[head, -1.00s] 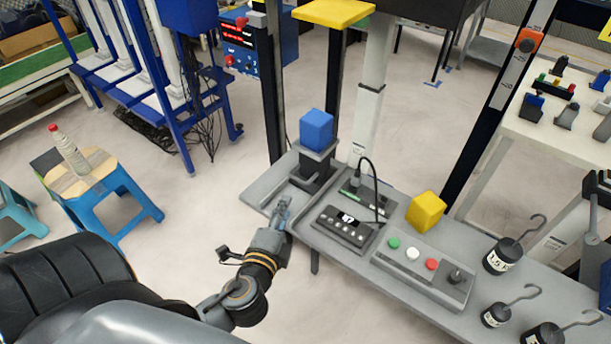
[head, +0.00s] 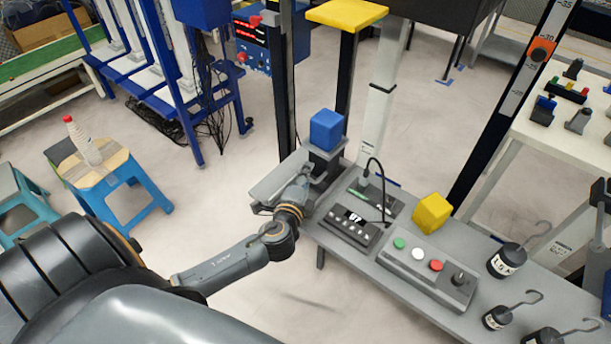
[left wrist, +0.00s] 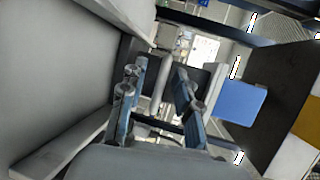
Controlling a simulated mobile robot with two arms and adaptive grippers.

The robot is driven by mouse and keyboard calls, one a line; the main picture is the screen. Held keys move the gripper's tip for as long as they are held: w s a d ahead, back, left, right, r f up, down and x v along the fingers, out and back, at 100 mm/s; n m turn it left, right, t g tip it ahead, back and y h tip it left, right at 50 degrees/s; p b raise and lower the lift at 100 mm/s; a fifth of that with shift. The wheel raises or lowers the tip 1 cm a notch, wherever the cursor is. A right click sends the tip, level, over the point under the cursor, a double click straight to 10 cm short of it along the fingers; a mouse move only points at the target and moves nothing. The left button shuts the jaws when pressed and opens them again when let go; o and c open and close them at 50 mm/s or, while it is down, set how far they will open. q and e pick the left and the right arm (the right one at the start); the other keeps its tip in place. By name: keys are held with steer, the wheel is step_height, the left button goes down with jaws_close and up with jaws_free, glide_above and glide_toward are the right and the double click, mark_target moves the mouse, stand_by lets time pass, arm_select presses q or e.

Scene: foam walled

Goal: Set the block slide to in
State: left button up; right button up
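The block slide is a grey track (head: 278,183) at the table's far left end, with a dark carriage (head: 325,165) that carries a blue block (head: 326,130). My left gripper (head: 306,180) is low beside the carriage, on its near left side; its fingertips are small and partly hidden in the head view. In the left wrist view, the gripper (left wrist: 162,85) has its two fingers apart, with a pale grey bar showing between or behind them. Whether they touch it I cannot tell. The blue block also shows right of the fingers (left wrist: 240,103). My right gripper is not in view.
Right of the slide are a black display box (head: 347,226), a button panel (head: 427,268), a yellow block (head: 430,212) and several hooked weights (head: 507,260). A dark post stands behind the slide. A blue stool (head: 120,185) with a bottle stands left.

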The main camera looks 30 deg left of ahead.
mark_target(317, 167)
arm_select(q)
jaws_close()
steer(key=w, duration=0.4)
steer(key=shift+w+d, duration=0.15)
steer(key=shift+w, duration=0.1)
steer(key=shift+r, duration=0.1)
jaws_free()
steer(key=shift+w, duration=0.1)
steer(key=shift+s+d, duration=0.1)
steer(key=shift+s, duration=0.2)
steer(key=v, duration=1.1)
steer(key=shift+s+d, duration=0.15)
steer(key=shift+s, duration=0.05)
